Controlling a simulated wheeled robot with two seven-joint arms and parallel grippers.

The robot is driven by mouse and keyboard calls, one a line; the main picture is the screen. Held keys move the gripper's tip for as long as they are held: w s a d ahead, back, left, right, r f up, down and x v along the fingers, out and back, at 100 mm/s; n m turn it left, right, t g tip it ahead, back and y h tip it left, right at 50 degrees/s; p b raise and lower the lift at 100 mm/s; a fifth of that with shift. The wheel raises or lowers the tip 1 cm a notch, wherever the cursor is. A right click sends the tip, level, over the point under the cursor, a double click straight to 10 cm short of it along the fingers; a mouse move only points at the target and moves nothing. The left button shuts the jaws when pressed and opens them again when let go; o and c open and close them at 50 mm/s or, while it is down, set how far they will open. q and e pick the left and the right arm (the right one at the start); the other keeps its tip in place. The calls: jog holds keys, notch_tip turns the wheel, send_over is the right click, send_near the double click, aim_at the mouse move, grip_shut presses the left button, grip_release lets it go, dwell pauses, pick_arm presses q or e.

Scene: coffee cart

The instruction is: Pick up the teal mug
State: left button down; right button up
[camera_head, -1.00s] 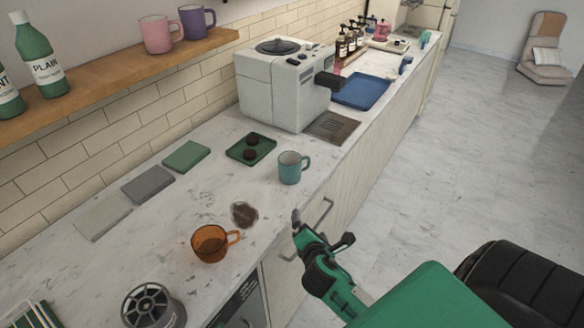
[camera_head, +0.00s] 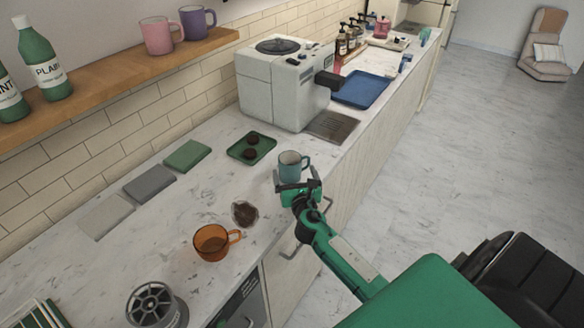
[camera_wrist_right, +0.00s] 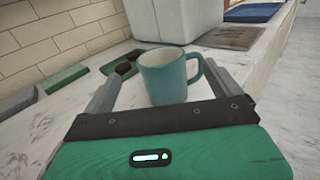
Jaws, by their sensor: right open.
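The teal mug (camera_head: 291,164) stands upright on the marble counter, near its front edge, in the head view. In the right wrist view the mug (camera_wrist_right: 165,78) sits ahead of the gripper, with its handle to the right. My right gripper (camera_head: 296,186) is just in front of the mug. In the right wrist view the fingers of the right gripper (camera_wrist_right: 162,92) are spread apart, one on each side of the mug's near part. I cannot tell whether either finger touches it. My left gripper is not in view.
A green tray (camera_head: 240,151) with two dark round pieces is left of the teal mug. The white machine (camera_head: 275,90) stands behind.

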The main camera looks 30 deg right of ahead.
jog(key=shift+f+p+x, duration=0.15)
jog(key=shift+p+x, duration=0.1)
jog(key=shift+x, duration=1.15)
jog(key=shift+f+p+x, duration=0.1)
jog(key=shift+p+x, duration=0.15)
jog(key=shift+x, duration=1.15)
jog(key=shift+c, duration=0.3)
jog(key=c, duration=1.2)
jog(key=shift+r, duration=0.2)
jog(key=shift+r+p, duration=0.35)
jog(key=shift+r, duration=0.3)
notch_tip(320, 180, up, 8)
jog(key=p, duration=0.2)
notch_tip(320, 180, up, 10)
send_over(292, 167)
jog(key=w, duration=0.1)
jog(key=shift+w+d+r+b, duration=0.15)
jog(key=shift+d+b, duration=0.1)
jog(key=shift+b, duration=0.2)
